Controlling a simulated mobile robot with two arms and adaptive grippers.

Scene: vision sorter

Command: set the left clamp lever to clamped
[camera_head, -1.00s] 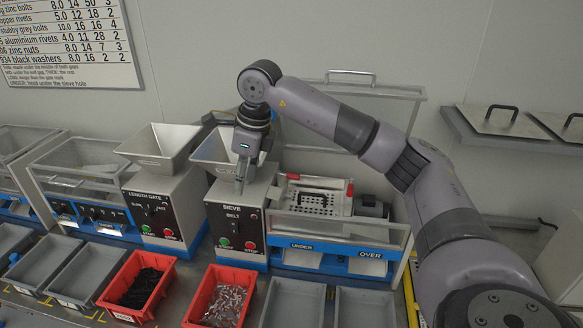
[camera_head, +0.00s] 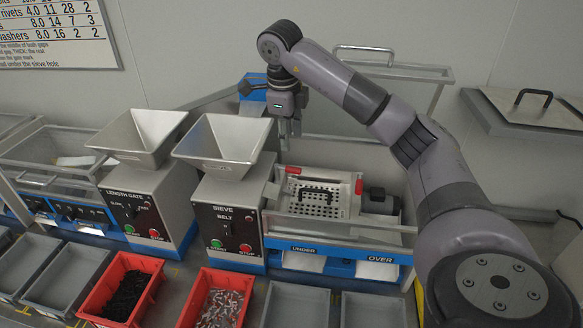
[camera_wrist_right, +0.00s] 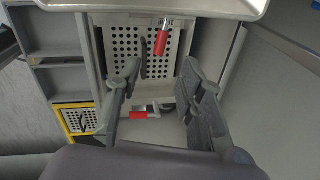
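The sieve unit has a perforated plate (camera_head: 312,203) with a dark handle, also seen in the right wrist view (camera_wrist_right: 118,42). The left clamp lever (camera_head: 293,170) has a red grip lying sideways at the plate's back left corner; it also shows in the right wrist view (camera_wrist_right: 161,43). The right clamp lever (camera_head: 359,187) has a red grip that looks upright; it also shows in the wrist view (camera_wrist_right: 138,115). My right gripper (camera_head: 289,131) is above and behind the left lever, empty. In the wrist view its fingers (camera_wrist_right: 165,80) are spread, with the left lever beyond them. My left gripper is not visible.
The sieve's hopper (camera_head: 224,141) stands close left of my right gripper, with its rim along the top of the wrist view. A clear raised lid (camera_head: 395,75) is behind the sieve. A dark motor (camera_head: 378,201) is at its right. Red bins (camera_head: 208,283) stand in front.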

